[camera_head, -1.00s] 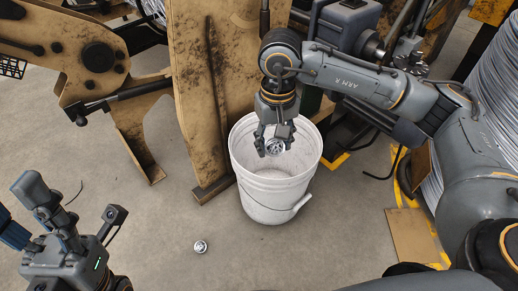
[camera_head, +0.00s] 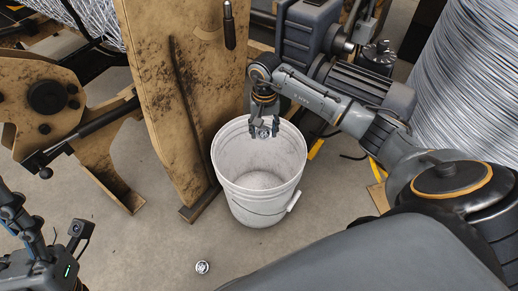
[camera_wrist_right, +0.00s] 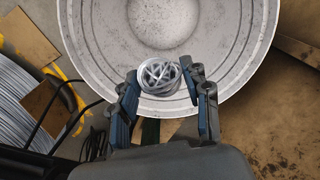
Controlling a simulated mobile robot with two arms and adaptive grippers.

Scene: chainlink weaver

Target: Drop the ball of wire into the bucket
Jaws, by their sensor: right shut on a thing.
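The white bucket (camera_head: 262,196) stands upright on the floor in the middle of the head view, its inside empty as far as I see. My right gripper (camera_head: 263,131) is shut on a silvery ball of wire (camera_wrist_right: 160,76) and holds it over the bucket's far rim side. The right wrist view shows the ball between both fingers, with the bucket (camera_wrist_right: 90,50) beyond it. A second small wire ball (camera_head: 202,267) lies on the floor in front of the bucket. My left gripper (camera_head: 75,240) is at the lower left, partly cut off, and its fingers are unclear.
A tan, stained machine panel (camera_head: 170,90) stands close to the bucket's left. A large wire spool (camera_head: 468,90) is at the right. Dark machinery (camera_head: 310,40) stands behind. The floor (camera_head: 130,240) in front and to the left is clear apart from the loose ball.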

